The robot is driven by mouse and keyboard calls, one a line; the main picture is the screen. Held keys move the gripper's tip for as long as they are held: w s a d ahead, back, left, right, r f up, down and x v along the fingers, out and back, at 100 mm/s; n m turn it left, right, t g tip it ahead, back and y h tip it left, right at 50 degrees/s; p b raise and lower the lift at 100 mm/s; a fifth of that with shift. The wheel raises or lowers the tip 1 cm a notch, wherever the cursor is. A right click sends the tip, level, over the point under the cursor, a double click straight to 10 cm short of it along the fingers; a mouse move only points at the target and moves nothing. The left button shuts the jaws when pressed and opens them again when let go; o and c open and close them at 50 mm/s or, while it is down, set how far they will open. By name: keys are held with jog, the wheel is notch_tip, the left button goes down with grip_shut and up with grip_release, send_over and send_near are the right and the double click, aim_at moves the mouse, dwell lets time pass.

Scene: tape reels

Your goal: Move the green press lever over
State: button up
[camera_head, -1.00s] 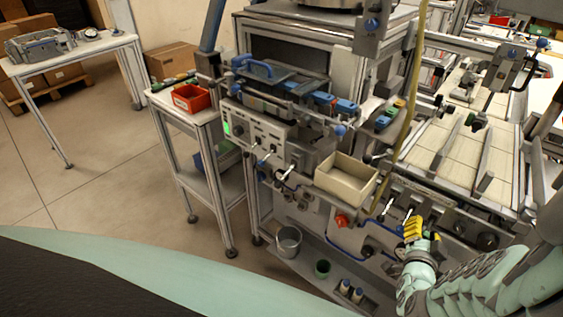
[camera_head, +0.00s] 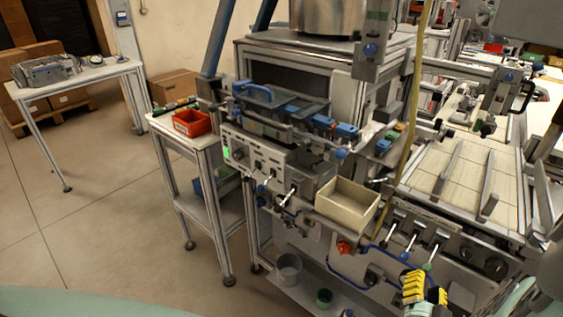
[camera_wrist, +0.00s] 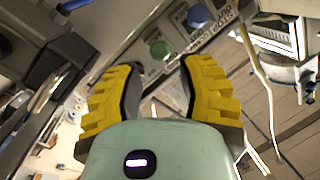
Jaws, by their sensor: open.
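The green press lever (camera_head: 428,266) is the rightmost of a row of 3 small levers on the machine's front panel, with a thin metal stem and a green knob. In the wrist view its round green knob (camera_wrist: 160,50) shows ahead of the gap between my fingers. My gripper (camera_head: 426,286) has yellow ribbed fingers, is open and empty, and sits just below and in front of the lever. In the wrist view my gripper (camera_wrist: 160,76) has its fingers spread, with no contact on the knob visible. The lever's stem is mostly unclear there.
A blue-knobbed lever (camera_head: 405,254) stands close left of the green one; its knob (camera_wrist: 198,16) is at upper right in the wrist view. Dark round knobs (camera_head: 466,252) lie to the right. A beige bin (camera_head: 347,204) and a red button (camera_head: 344,247) are further left.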

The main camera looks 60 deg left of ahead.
jog(key=v, duration=0.8)
jog(key=w+d+r+n+t+p, duration=0.1)
jog(key=w+r+n+t+p, duration=0.1)
jog(key=r+p, duration=0.5)
jog(key=w+d+r+n+t+y+p, duration=0.1)
jog(key=r+p, duration=0.6)
jog(key=r, duration=0.7)
jog(key=w+d+r+n+t+y+p, duration=0.1)
jog(key=w+r+n+t+p, duration=0.2)
jog(key=r+p, duration=0.3)
jog(key=shift+w+d+r+t+p, duration=0.4)
jog(key=shift+w+r+t, duration=0.15)
jog(key=shift+r, duration=1.75)
